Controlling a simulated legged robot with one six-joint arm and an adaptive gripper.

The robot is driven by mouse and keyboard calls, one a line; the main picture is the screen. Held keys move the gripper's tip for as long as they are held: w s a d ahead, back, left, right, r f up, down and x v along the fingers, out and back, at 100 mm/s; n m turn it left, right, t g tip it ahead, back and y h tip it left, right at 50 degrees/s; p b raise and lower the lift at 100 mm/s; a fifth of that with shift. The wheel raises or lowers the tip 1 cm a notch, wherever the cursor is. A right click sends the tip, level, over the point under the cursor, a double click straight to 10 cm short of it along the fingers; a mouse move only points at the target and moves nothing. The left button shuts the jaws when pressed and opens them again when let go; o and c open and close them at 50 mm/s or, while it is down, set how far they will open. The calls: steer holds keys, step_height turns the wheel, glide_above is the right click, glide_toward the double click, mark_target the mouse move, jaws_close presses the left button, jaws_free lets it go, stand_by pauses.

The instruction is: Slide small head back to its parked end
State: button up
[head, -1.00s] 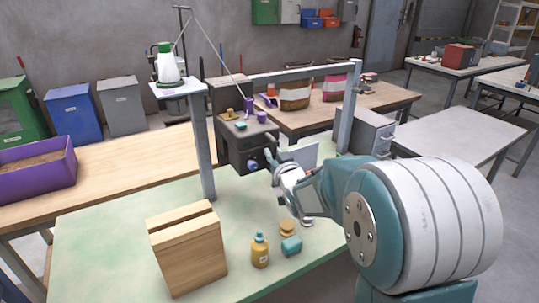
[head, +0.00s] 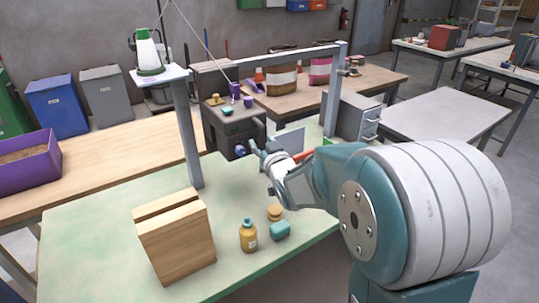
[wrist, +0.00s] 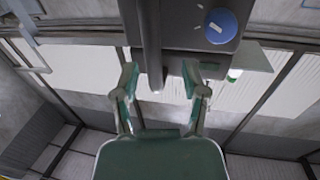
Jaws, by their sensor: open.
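The small head (head: 228,130) is a dark grey box on the crossbar (head: 290,62) of a gantry over the green bench, close to the left post. A blue knob (head: 239,150) is on its front; it also shows in the wrist view (wrist: 221,26). My gripper (head: 258,148) is at the head's front, right of the knob. In the wrist view my gripper (wrist: 158,80) is open, with one finger on each side of a grey bar (wrist: 151,45) that sticks out from the head. Gaps show beside the bar, so the fingers seem not to press on it.
The left post (head: 188,135) stands close beside the head. The crossbar to its right looks clear.

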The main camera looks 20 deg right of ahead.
steer(key=s, duration=0.9)
steer(key=shift+s+d, duration=0.25)
steer(key=shift+d, duration=0.1)
steer(key=s+a+f+m+g+h, duration=0.1)
steer(key=s+g, duration=1.1)
steer(key=s, duration=1.2)
steer(key=shift+s+f+h, duration=0.4)
steer(key=shift+f+h, duration=0.15)
steer(key=shift+h, duration=0.05)
